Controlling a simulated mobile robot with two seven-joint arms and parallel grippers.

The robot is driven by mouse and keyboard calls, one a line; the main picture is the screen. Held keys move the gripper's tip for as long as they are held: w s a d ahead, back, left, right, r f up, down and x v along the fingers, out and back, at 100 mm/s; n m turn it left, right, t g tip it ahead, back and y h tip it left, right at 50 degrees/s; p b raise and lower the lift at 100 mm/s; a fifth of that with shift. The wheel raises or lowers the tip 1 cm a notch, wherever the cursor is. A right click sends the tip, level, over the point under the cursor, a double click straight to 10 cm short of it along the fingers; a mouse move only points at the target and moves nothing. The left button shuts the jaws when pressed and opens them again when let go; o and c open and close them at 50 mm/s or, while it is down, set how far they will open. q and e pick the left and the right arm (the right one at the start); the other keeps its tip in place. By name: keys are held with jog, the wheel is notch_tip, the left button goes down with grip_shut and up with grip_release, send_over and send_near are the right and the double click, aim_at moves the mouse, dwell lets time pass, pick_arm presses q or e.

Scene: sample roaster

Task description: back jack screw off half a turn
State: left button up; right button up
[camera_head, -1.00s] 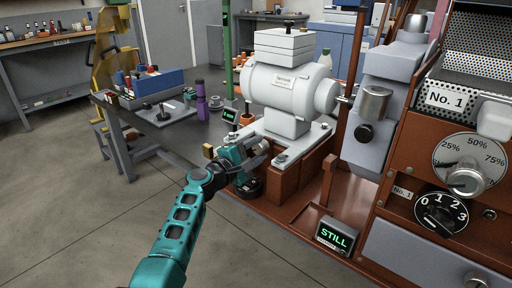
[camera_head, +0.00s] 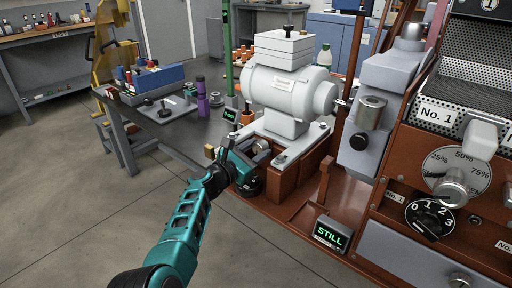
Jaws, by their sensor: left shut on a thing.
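The pale grey motor (camera_head: 282,92) stands on a light base plate (camera_head: 301,142) over brown blocks. My left gripper (camera_head: 257,152) is at the near left corner of this base, its teal wrist in front. It is shut on a small part there, apparently the jack screw; the fingers and wrist mostly hide it, so its turn angle cannot be read. A dark round piece (camera_head: 250,190) shows just below the wrist. A small display (camera_head: 330,232) on the brown frame reads STILL in green. My right gripper is not in view.
The brown roaster frame (camera_head: 401,185) with dials and a No. 1 label fills the right side. A grey side table (camera_head: 170,124) with a blue box (camera_head: 157,77) and purple bottle (camera_head: 203,99) stands at left. The floor at lower left is clear.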

pick_arm(q)
jog(key=shift+n, duration=0.6)
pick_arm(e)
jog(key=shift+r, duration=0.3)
pick_arm(q)
jog(key=shift+f, duration=0.1)
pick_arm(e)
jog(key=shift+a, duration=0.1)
pick_arm(q)
jog(key=o, duration=1.1)
jog(key=shift+c, duration=0.2)
jog(key=shift+s+a+r+p, duration=0.25)
jog(key=shift+s+p, duration=0.1)
jog(key=shift+p, duration=0.45)
jog(key=p+v, duration=0.8)
jog(key=v, duration=0.4)
jog(key=shift+f+p, duration=0.2)
jog(key=shift+p, duration=0.15)
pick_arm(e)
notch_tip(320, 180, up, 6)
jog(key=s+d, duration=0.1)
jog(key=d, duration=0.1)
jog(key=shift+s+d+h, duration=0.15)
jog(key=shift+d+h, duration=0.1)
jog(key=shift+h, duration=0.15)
